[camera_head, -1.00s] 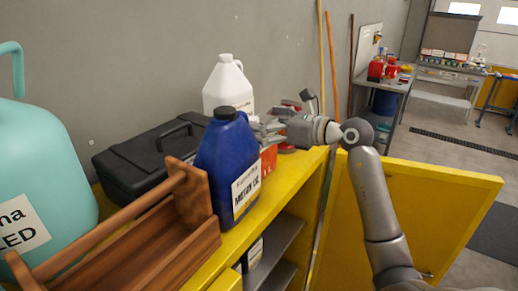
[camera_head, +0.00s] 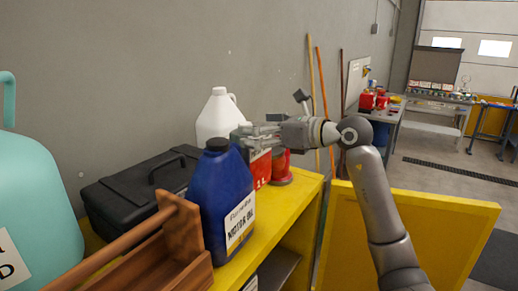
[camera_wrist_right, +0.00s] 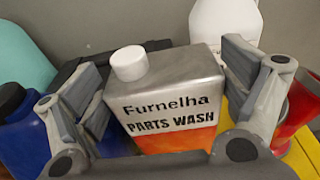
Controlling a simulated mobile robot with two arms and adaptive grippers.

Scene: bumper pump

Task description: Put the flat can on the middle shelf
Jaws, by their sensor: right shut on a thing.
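The flat can is a rectangular tin labelled "Furnelha PARTS WASH", grey above and orange-red below, with a white cap. It shows between the fingers in the right wrist view (camera_wrist_right: 165,98) and partly behind the blue jug in the head view (camera_head: 260,170). My right gripper (camera_head: 262,136) is shut on its upper part; its fingers flank the can in the right wrist view (camera_wrist_right: 165,85). The can seems raised above the yellow cabinet top (camera_head: 290,205); its bottom is hidden. A grey shelf (camera_head: 280,270) shows inside the open cabinet below. My left gripper is out of view.
Close around the can stand a blue motor oil jug (camera_head: 222,200), a white jug (camera_head: 215,115) and a red container (camera_head: 281,168). A black case (camera_head: 130,195), wooden caddy (camera_head: 180,235) and teal jug (camera_head: 30,210) are left. The yellow door (camera_head: 420,230) stands open at right.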

